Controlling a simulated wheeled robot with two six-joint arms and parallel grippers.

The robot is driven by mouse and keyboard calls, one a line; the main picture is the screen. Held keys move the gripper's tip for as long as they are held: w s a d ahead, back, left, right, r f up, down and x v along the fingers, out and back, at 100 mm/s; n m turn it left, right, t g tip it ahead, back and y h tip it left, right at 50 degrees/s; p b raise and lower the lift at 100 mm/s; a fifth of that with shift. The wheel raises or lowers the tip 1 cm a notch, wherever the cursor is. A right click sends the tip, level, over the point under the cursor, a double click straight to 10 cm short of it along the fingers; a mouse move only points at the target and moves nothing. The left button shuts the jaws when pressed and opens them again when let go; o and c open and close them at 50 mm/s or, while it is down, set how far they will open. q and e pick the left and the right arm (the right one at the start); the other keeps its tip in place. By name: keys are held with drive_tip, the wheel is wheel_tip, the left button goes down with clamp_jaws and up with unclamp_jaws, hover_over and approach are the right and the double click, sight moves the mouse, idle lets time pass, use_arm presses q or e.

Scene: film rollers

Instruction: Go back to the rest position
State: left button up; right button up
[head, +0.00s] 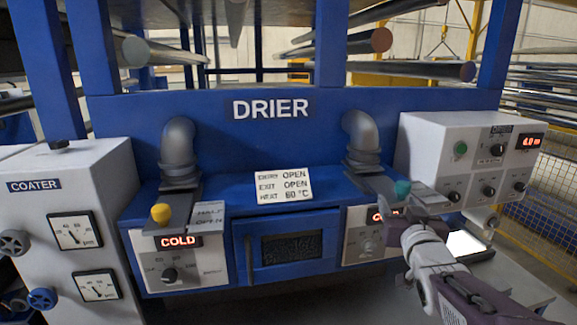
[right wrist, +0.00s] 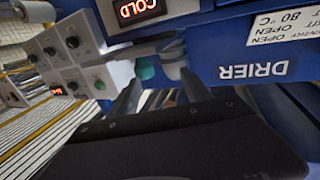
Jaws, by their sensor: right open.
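My right gripper (head: 412,208) is in front of the right end of the blue drier (head: 275,189), close to a lever with a teal knob (head: 402,188). In the right wrist view, which is upside down, my right gripper (right wrist: 160,86) has its two fingers apart, with nothing held between them. The teal knob (right wrist: 144,69) shows just beyond the fingertips there; I cannot tell whether they touch. My right arm partly hides the right display in the head view; it reads COLD in the right wrist view (right wrist: 138,9). My left gripper is not in view.
A coater cabinet (head: 80,190) with gauges stands at the left. A yellow knob (head: 161,213) sits above the left COLD display (head: 181,241). A white control box (head: 465,160) stands right of the drier. Dark rollers (head: 425,70) hang above. A wire fence (head: 545,205) is at the far right.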

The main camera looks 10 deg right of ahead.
drive_tip(key=a+f+n+g+y, duration=0.1)
drive_tip(key=a+f+g, duration=0.1)
drive_tip(key=a+f, duration=0.35)
drive_tip(key=s+a+f+g+y, duration=0.1)
drive_tip(key=a+f+g+y, duration=0.1)
drive_tip(key=f, duration=0.6)
drive_tip(key=a+f+n+g+y, duration=0.1)
drive_tip(key=a+f+g, duration=0.1)
drive_tip(key=a+f, duration=0.35)
drive_tip(key=s+a+f+g, duration=0.1)
drive_tip(key=s+f+g, duration=0.9)
drive_tip(key=s+f, duration=0.5)
drive_tip(key=s, duration=0.4)
drive_tip(key=shift+a+n+y, duration=0.15)
drive_tip(key=shift+n+y, duration=0.15)
drive_tip(key=shift+f, duration=0.1)
drive_tip(key=shift+c, duration=0.3)
